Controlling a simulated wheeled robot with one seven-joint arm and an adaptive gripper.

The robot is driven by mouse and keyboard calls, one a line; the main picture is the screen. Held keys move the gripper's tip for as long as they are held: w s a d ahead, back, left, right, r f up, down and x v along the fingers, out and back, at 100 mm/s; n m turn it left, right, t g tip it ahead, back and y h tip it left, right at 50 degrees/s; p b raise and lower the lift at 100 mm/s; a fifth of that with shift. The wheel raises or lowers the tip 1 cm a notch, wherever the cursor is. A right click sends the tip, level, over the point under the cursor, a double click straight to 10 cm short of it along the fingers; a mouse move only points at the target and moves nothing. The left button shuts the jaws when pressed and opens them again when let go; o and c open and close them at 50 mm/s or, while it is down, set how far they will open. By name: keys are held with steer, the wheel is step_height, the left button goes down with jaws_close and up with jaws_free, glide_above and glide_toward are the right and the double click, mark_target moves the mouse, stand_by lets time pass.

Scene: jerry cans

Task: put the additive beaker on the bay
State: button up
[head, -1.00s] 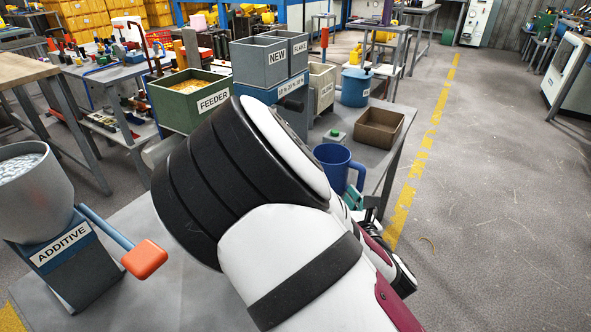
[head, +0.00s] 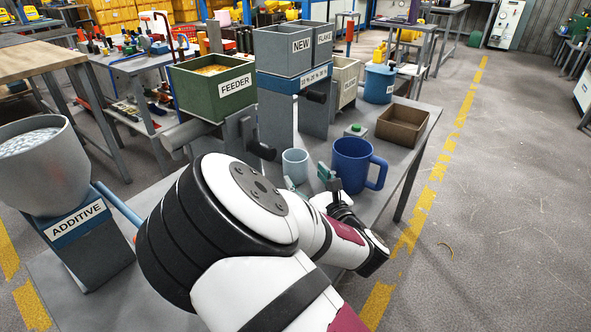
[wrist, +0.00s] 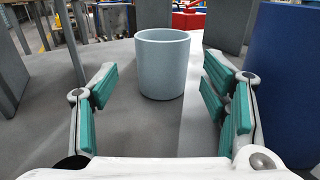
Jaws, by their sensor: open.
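A small pale blue-grey beaker (head: 295,165), plain and without a handle, stands upright on the grey bench; I take it as the additive beaker. My gripper (head: 309,181) is open and empty, low over the bench on the near side of it. In the wrist view, the beaker (wrist: 162,65) stands ahead, centred between the spread teal finger pads of my gripper (wrist: 160,95), with a gap on both sides. The additive dispenser (head: 75,225), a grey hopper on a labelled stand, is at left; my arm hides part of its lever. I cannot make out a marked bay.
A large dark blue mug (head: 352,163) stands close right of my gripper, also at the wrist view's right edge (wrist: 291,80). Behind are the green feeder bin (head: 212,90), the NEW and FLAKE bins (head: 290,50) and a brown tray (head: 402,126). Bench at lower left is bare.

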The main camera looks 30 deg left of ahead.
mark_target(302, 170)
steer(key=b+x, duration=0.1)
steer(key=x, duration=0.4)
steer(key=shift+w+d, duration=0.1)
steer(key=shift+d, duration=0.05)
steer(key=shift+c, duration=0.4)
steer(key=c, duration=1)
steer(key=shift+o, duration=0.2)
